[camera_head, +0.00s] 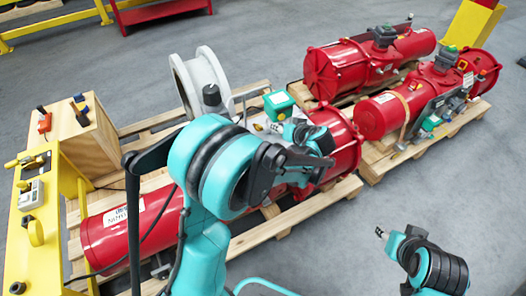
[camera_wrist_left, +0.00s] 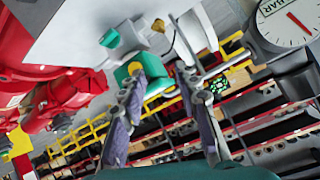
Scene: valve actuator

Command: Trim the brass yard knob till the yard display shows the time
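A brass-coloured fitting (camera_head: 24,160) sits on the yellow stand at the left in the head view, above a small pale device (camera_head: 31,194). I cannot tell whether these are the yard knob and display. A small brass piece (camera_wrist_left: 158,26) shows near the top of the left wrist view. A dark panel with lit green marks (camera_wrist_left: 270,94) is at its right, its reading illegible. My left gripper (camera_wrist_left: 160,76) is open and empty, its fingers apart before a green box (camera_wrist_left: 150,70). In the head view it is over the front red actuator. My right gripper (camera_head: 382,234) is small at lower right; its fingers are unclear.
Red cylindrical actuators (camera_head: 345,70) lie on wooden pallets (camera_head: 375,160). A wooden box (camera_head: 88,140) with small devices stands beside the yellow stand (camera_head: 45,262). A round dial gauge (camera_wrist_left: 285,22) is at top right in the wrist view.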

